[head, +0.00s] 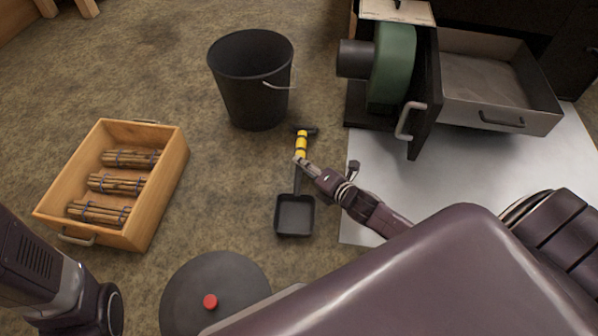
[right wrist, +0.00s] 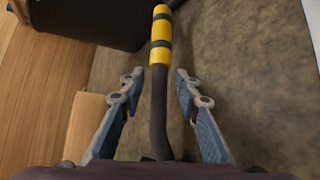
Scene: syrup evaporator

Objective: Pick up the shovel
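The shovel (head: 295,213) lies on the brown floor in the head view, its black square scoop toward me and its handle with a yellow grip (head: 301,143) pointing away. My right gripper (head: 300,162) is over the handle just below the yellow grip. In the right wrist view the shovel's black shaft and yellow-and-black banded grip (right wrist: 161,40) run between the two fingers of my right gripper (right wrist: 158,80). The fingers are spread, with a gap on both sides of the shaft. My left arm shows at the lower left of the head view, but its gripper is not seen.
A black bucket (head: 252,107) stands beyond the shovel. A wooden crate (head: 167,183) with bundled sticks (head: 115,184) is at left. A round dark lid (head: 240,285) with a red knob lies in front. A green blower (head: 393,65) and an open metal drawer (head: 520,121) are at upper right.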

